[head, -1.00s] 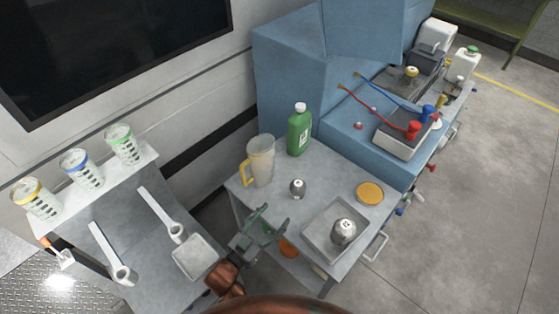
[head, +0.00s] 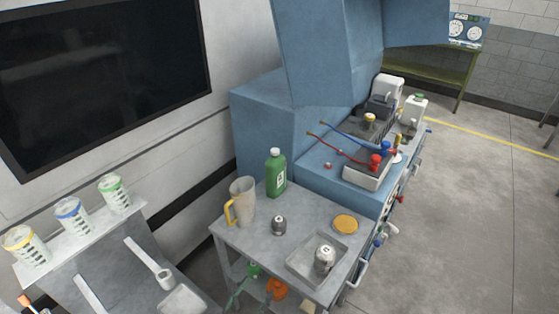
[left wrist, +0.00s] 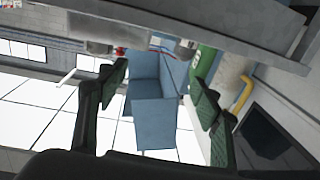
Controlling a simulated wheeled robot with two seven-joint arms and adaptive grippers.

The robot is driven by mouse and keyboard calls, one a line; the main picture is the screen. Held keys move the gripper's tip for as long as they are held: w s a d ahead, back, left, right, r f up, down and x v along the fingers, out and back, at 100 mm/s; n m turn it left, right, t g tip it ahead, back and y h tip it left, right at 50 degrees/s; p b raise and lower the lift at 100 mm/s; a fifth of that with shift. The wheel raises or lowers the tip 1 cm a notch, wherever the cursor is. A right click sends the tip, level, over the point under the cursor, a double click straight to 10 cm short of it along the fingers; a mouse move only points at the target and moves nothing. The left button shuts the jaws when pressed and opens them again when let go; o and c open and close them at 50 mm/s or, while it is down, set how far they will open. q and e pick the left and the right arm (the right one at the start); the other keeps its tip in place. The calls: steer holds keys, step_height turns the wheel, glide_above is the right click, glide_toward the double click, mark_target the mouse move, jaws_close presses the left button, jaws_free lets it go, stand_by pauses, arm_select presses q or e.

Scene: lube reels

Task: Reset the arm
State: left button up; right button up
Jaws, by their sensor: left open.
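My left gripper (head: 253,292) is at the lower edge of the head view, low by the near side of the grey cart (head: 250,240). In the left wrist view its two dark green fingers (left wrist: 160,82) are spread wide with nothing between them. That view shows the cart's edge from below, along the top. My right gripper is in neither view.
The cart top holds a beige jug (head: 242,203), a green bottle (head: 276,174), a small metal part (head: 279,225), a tray (head: 299,267) with another metal part (head: 325,259), and a yellow disc (head: 345,224). A blue machine (head: 262,130) stands behind. Floor at right is clear.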

arm_select(q)
steer(key=s+a+f+n+g+y, duration=0.15)
steer(key=s+a+f, duration=0.3)
steer(key=f, duration=0.85)
steer(key=s+a+f+g+y, duration=0.3)
steer(key=a+f, duration=0.3)
steer(key=f, duration=0.7)
steer(key=s+a+f+n+g+y, duration=0.1)
steer(key=s+a+f+g+y, duration=0.3)
steer(key=f, duration=0.9)
steer(key=s+a+f+n+g+p, duration=0.1)
steer(key=s+a+f, duration=0.3)
steer(key=s+f, duration=0.35)
steer(key=s+a+f+g, duration=0.1)
steer(key=s+a+f, duration=0.3)
steer(key=s+f, duration=0.4)
steer(key=s+a+f+g, duration=0.2)
steer(key=s, duration=1)
steer(key=s+a+f+n+g, duration=0.1)
steer(key=s+f+g, duration=0.1)
steer(key=s, duration=1.1)
steer(key=shift+a+f+y, duration=0.4)
steer(key=shift+f+y, duration=0.05)
steer(key=shift+f, duration=0.15)
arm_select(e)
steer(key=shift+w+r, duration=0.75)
